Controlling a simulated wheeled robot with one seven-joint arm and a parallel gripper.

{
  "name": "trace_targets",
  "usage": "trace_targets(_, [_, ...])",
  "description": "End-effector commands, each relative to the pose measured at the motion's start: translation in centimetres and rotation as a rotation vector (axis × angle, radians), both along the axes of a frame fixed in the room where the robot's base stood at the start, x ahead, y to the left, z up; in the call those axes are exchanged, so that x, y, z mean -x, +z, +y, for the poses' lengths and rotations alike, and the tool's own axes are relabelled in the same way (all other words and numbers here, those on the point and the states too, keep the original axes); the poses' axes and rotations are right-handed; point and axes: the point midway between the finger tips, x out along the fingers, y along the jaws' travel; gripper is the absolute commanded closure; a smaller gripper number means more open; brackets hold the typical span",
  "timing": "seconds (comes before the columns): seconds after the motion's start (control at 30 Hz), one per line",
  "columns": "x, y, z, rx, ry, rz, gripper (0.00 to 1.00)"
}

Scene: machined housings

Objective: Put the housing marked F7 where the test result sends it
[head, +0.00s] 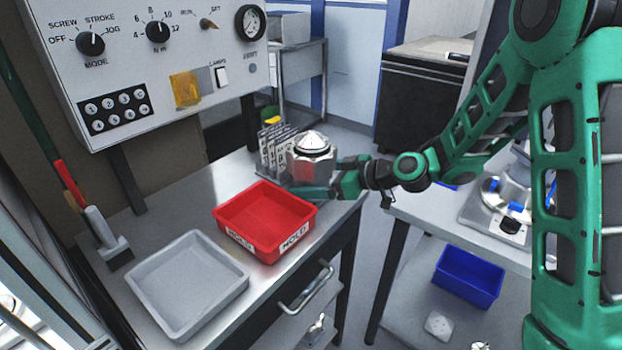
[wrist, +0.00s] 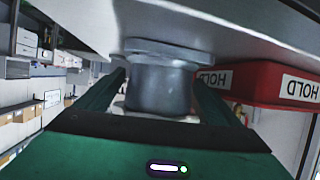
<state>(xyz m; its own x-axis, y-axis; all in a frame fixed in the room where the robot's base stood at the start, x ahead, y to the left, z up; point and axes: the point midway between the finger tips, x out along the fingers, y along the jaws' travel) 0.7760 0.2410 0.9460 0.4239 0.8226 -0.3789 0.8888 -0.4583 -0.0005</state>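A metal housing (head: 313,163) with a pale cone on top is upright at the right end of the steel bench, just behind the red tray. No F7 mark is readable on it. My gripper (head: 318,192) reaches in from the right, low on the housing. In the wrist view its fingers (wrist: 160,95) lie along both sides of the grey round body of the housing (wrist: 158,90), with no clear gap at the tips. I cannot tell whether the housing rests on the bench or is slightly raised. The red tray (head: 232,213) is labelled HOLD and looks empty.
A grey tray (head: 140,281) stands empty at the front left. A test panel (head: 130,60) with knobs and a gauge hangs behind. A blue bin (head: 468,278) sits on the lower shelf at right.

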Motion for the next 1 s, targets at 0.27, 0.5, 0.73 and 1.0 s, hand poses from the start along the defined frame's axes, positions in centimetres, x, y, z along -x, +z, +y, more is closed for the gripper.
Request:
trace_targets(0.27, [0.0, 0.1, 0.0, 0.0, 0.0, 0.0, 0.11])
trace_targets(0.5, [0.7, 0.9, -1.6, -0.001, -0.004, 0.0, 0.11])
trace_targets(0.73, [2.7, 2.7, -5.4, 0.0, -0.005, -0.001, 0.11])
trace_targets(1.0, [4.5, 4.3, -8.9, 0.0, -0.003, 0.0, 0.11])
